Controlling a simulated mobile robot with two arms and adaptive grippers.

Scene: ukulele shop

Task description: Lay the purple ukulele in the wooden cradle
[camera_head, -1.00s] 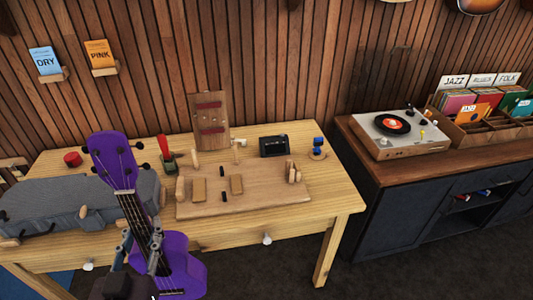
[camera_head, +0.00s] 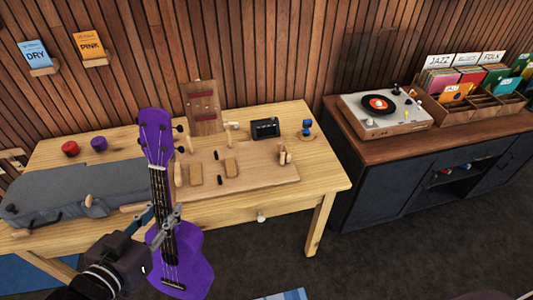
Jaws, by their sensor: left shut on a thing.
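The purple ukulele (camera_head: 190,262) is upright with its head at the top, in front of the table's front edge. My left gripper (camera_head: 166,222) is shut on the ukulele's neck, low down near the body. The wooden cradle (camera_head: 255,176) lies on the table to the right of the neck. It is a flat board with pads, short pegs and an upright back piece (camera_head: 204,108). The ukulele's head and neck hide its left part. My right gripper is not in view.
A grey padded case (camera_head: 75,188) covers the table's left side. Red (camera_head: 70,148) and purple (camera_head: 99,143) round items stand behind it. A small black device (camera_head: 265,128) sits behind the cradle. A cabinet with a record player (camera_head: 385,110) stands at the right.

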